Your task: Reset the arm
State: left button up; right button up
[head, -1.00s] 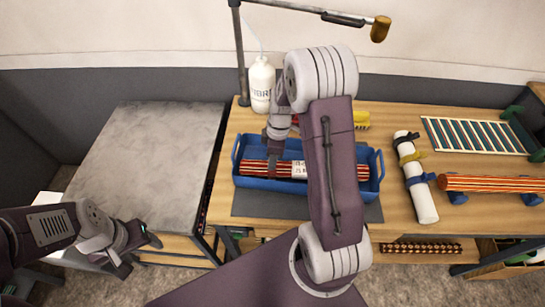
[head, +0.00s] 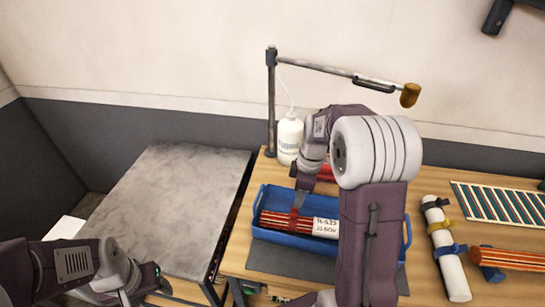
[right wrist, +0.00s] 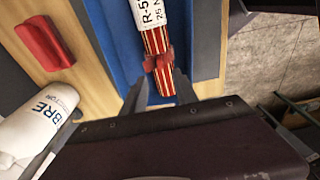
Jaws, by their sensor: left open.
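My right gripper (head: 301,190) is above the blue tray (head: 405,232) on the wooden bench, over a red striped roll (head: 272,219) with a white label (head: 325,228). In the right wrist view its fingers (right wrist: 160,82) are spread to either side of the roll's red strap (right wrist: 160,62), and no grip on the roll shows. Part of the roll and tray is hidden behind my right arm. My left gripper (head: 150,278) is open and empty at the lower left, in front of the grey slab table.
The grey slab table (head: 180,205) stands left of the bench. A white bottle (head: 290,138) and lamp-like post (head: 271,100) stand behind the tray. A white strapped roll (head: 447,250), an orange striped roll (head: 510,260) and a slatted rack (head: 500,213) lie right. A red block (right wrist: 45,43) lies beside the tray.

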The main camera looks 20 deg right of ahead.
jog(key=s+a+f+m, duration=0.4)
jog(key=s+a+m, duration=0.4)
jog(key=s+m, duration=0.4)
jog(key=shift+a+t+h, duration=0.25)
jog(key=shift+t+h, duration=0.05)
jog(key=shift+h, duration=0.1)
jog(key=shift+s, duration=0.15)
jog(key=shift+f, duration=0.1)
dwell(0.4)
